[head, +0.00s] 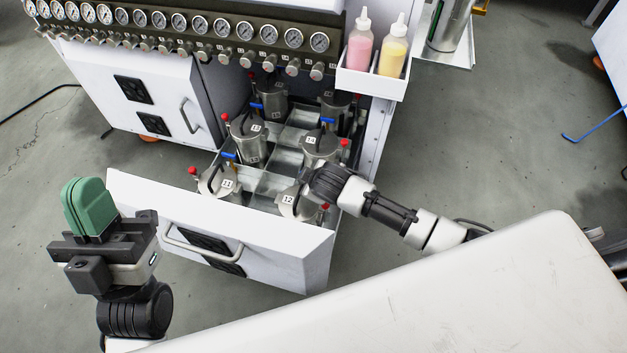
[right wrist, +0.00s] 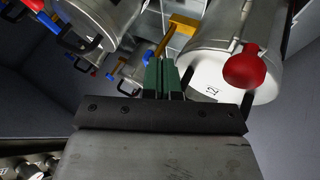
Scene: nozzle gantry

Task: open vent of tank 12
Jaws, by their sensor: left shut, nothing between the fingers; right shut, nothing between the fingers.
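Tank 12 (head: 287,210) is a metal tank with a black handle at the front right of the open drawer, partly covered by my right arm. In the right wrist view tank 12 (right wrist: 212,45) fills the upper right, with its label and a red knob (right wrist: 245,68). My right gripper (right wrist: 160,78) is shut and empty; its green fingers are just left of tank 12. A yellow lever (right wrist: 182,24) shows beyond the fingertips, beside the tank. Whether the fingers touch anything cannot be told. My left gripper (head: 88,205) is shut and empty, left of the drawer, away from the tanks.
The drawer (head: 220,230) holds several other tanks, including tank 11 (head: 215,182) and tank 14 (head: 318,148), with blue levers and red knobs. Gauges line the cabinet above. A white tray (head: 372,84) with pink and yellow bottles hangs at its right.

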